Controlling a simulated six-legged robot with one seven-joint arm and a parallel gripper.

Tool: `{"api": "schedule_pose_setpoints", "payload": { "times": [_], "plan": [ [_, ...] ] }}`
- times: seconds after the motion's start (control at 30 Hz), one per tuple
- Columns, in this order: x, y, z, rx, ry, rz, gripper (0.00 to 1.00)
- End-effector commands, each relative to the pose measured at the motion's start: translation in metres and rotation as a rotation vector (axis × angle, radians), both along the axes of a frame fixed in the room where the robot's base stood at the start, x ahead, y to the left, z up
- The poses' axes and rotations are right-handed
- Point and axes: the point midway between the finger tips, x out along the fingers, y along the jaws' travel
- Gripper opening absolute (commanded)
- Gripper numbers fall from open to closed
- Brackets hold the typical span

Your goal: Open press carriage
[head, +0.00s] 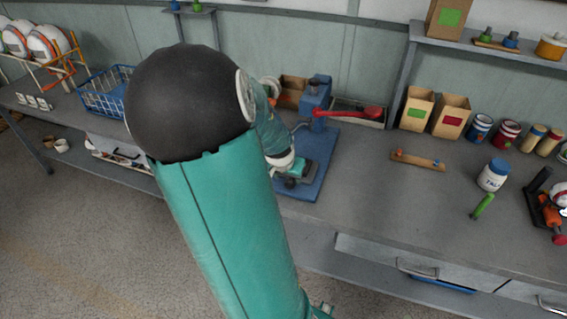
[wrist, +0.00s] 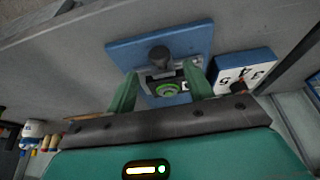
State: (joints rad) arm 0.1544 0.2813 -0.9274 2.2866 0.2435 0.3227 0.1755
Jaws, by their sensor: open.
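The blue press (head: 315,95) stands on a blue base plate (head: 318,165) on the bench, with a red lever (head: 350,112) reaching right. My gripper (head: 287,172) is low at the front of the base, partly hidden by my arm. In the wrist view my gripper (wrist: 162,72) is open, with two green fingers apart. The press carriage, a grey metal part with a dark round knob (wrist: 160,55), shows between and just beyond the fingertips. A green round piece (wrist: 166,90) shows between the fingers. I cannot tell whether a finger touches the carriage.
In the head view, a blue basket (head: 105,92) is left, and cardboard boxes (head: 450,116), a small wooden rack (head: 418,161) and a white jar (head: 493,175) are right.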

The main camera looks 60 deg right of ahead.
Motion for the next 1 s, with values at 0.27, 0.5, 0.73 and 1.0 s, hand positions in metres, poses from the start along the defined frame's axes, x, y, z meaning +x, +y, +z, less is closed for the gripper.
{"api": "schedule_pose_setpoints", "payload": {
  "times": [0.27,0.5,0.73,1.0],
  "plan": [
    [0.000,0.010,0.024,-0.002,-0.003,0.004,0.52],
    [0.000,0.016,0.040,-0.001,-0.004,0.004,0.52],
    [-0.002,0.020,0.049,-0.002,-0.003,0.003,0.52],
    [-0.003,0.023,0.054,0.002,-0.002,0.001,0.52]
  ]
}}
